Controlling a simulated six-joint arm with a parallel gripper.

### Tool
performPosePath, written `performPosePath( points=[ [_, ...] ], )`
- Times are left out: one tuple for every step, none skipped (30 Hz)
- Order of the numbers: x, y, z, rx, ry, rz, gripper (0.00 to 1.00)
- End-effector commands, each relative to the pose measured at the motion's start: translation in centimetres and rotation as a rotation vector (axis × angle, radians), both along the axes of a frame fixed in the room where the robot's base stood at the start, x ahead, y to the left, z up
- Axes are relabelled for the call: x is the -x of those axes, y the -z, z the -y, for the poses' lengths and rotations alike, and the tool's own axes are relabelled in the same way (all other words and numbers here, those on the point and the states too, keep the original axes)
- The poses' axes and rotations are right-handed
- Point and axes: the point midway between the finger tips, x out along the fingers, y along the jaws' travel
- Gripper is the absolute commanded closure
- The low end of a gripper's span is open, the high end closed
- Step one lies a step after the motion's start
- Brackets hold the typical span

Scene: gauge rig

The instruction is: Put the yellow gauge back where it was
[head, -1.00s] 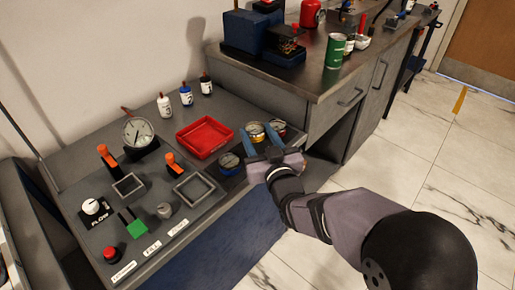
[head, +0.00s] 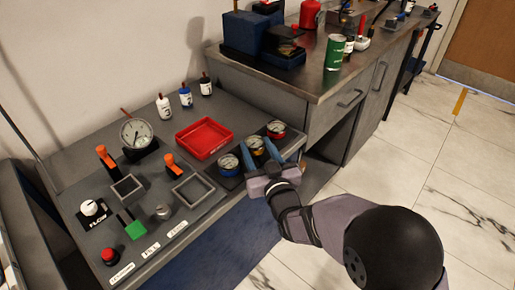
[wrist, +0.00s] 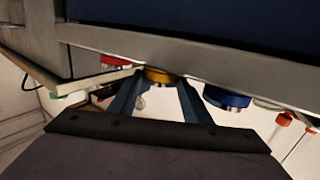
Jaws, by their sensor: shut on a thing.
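The yellow gauge (head: 255,143) is between the blue fingers of my gripper (head: 261,150), which is shut on it. It is in line between the blue gauge (head: 229,163) and the red gauge (head: 276,129), at the right edge of the bench. In the wrist view the yellow gauge (wrist: 160,76) shows between the fingertips, with the red gauge (wrist: 115,61) to its left and the blue gauge (wrist: 227,98) to its right. The underside of the yellow gauge is hidden, so I cannot tell whether it touches the dark base.
A red tray (head: 203,138) lies behind the gauges. A higher cabinet (head: 330,85) rises close behind the gripper. Open floor lies to the right.

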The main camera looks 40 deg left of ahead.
Motion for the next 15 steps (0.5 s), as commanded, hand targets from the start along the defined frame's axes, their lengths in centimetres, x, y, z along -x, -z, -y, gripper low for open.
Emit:
performPosePath(
  points=[
    [-0.01,0.16,-0.02,-0.002,0.000,0.001,0.86],
    [-0.01,0.26,-0.01,-0.002,0.000,0.001,0.86],
    [-0.01,0.38,-0.02,-0.002,0.000,0.001,0.86],
    [0.00,0.30,0.00,0.000,0.000,0.000,0.49],
    [0.00,0.28,0.00,0.000,0.000,0.000,0.48],
    [0.00,0.29,0.00,0.001,0.000,0.000,0.48],
    [0.00,0.28,0.00,0.001,0.000,0.000,0.48],
    [0.00,0.28,0.00,0.001,0.000,0.000,0.48],
    [0.00,0.29,0.00,0.001,0.000,0.000,0.48],
    [0.00,0.28,0.00,0.001,0.000,0.000,0.48],
    [0.00,0.28,0.00,0.001,0.000,0.000,0.48],
    [0.00,0.28,0.00,0.001,0.000,0.000,0.48],
    [0.00,0.26,0.00,0.001,0.000,0.000,0.48],
    [0.01,0.22,0.01,0.001,0.000,0.000,0.48],
    [0.00,0.13,0.01,0.001,0.000,0.000,0.48]
  ],
)
